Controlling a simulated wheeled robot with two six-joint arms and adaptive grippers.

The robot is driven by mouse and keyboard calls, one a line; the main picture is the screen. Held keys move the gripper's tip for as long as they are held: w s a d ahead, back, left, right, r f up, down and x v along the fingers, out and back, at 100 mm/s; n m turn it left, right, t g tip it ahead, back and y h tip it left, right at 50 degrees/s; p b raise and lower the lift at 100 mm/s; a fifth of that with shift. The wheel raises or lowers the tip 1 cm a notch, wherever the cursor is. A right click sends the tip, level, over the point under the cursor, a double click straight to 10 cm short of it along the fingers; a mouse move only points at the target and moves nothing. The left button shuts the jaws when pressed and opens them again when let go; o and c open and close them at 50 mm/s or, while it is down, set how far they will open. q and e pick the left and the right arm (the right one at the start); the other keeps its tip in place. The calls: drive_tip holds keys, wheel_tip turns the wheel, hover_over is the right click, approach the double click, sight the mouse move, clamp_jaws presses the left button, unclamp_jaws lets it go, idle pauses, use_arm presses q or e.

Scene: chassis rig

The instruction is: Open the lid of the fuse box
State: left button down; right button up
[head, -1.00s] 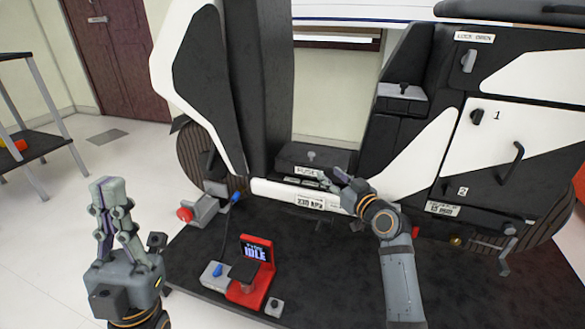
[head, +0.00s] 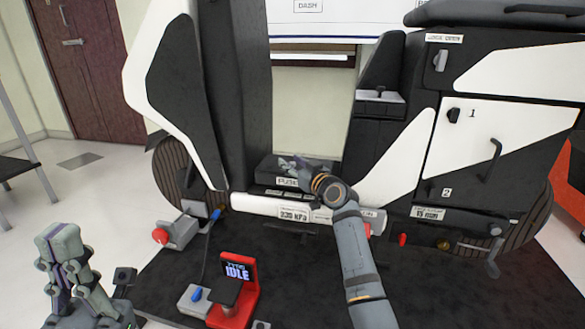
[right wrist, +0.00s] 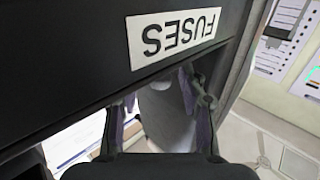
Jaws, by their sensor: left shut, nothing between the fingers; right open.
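The dark fuse box (head: 265,172) sits low in the middle of the scooter-like rig in the head view. Its white FUSES label (head: 288,181) is on the front; it also shows upside down in the right wrist view (right wrist: 174,38). The lid looks shut, but my right gripper partly covers it. My right gripper (head: 293,165) is open at the top of the box. In the right wrist view its fingers (right wrist: 155,100) reach past the dark labelled panel, tips partly hidden; a grey rounded shape shows between them. My left gripper (head: 62,243) is shut and empty at lower left.
A red stand with an IDLE display (head: 238,268) and a grey block with a red knob (head: 175,233) are on the dark mat (head: 300,270). White side panels (head: 520,135) flank the box on the right.

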clamp_jaws()
idle(0.4)
